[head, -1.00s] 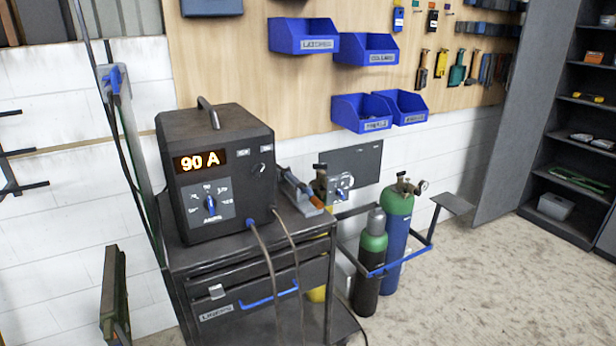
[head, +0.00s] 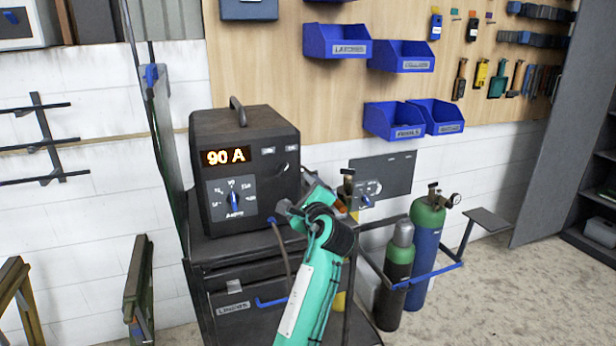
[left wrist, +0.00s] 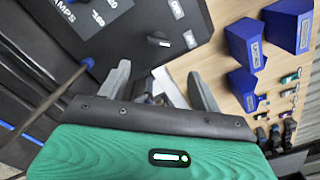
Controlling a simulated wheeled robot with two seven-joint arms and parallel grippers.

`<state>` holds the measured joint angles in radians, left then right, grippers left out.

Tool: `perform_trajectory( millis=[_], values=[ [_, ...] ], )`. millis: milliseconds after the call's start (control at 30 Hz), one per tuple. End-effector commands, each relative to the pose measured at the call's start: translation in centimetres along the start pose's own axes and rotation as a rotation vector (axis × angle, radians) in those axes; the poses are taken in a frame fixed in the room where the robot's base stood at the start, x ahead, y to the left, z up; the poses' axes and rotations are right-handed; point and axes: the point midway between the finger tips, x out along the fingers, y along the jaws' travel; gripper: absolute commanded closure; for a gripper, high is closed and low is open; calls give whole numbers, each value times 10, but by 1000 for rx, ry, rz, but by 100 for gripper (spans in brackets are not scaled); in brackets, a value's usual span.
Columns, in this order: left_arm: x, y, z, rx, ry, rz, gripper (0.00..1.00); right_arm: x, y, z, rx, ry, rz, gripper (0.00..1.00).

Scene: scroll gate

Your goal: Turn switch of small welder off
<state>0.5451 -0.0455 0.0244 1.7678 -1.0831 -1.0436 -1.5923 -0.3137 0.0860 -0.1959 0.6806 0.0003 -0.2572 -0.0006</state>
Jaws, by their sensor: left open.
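The small welder (head: 245,130) is a dark box with a handle, standing on a dark cart. Its orange display (head: 226,156) reads 90 A. The small dark switch (head: 286,168) is on the upper right of its front, below two pale labels. In the left wrist view the switch (left wrist: 190,39) shows past the fingers, near the labels; I cannot read its setting. My left gripper (head: 290,208) is below the switch, in front of the welder's lower right. In the left wrist view the gripper (left wrist: 163,85) is open, its grey fingers apart and apart from the switch. My right gripper is not seen.
A blue amperage dial (head: 234,200) is left of the switch. A cable (head: 284,250) hangs from the welder's front. Gas bottles (head: 426,240) stand right of the cart (head: 215,275). Blue bins (head: 337,41) hang above. Floor at the right is clear.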

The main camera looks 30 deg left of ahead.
Motion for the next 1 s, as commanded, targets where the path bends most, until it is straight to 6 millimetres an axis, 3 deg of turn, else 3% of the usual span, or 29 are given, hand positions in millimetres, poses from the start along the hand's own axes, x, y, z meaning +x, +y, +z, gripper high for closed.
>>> perform_trajectory(
  millis=[167,400,600,800,1000],
  values=[
    [28,-1,2,4,-1,1,35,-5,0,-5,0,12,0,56],
    [80,-1,0,3,2,1,35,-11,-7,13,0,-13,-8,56],
    [114,-1,-1,1,3,0,35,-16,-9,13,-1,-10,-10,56],
    [130,0,-2,0,3,-1,35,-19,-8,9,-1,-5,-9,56],
    [134,1,-2,0,4,-1,35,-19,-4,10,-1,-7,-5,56]
  ],
)
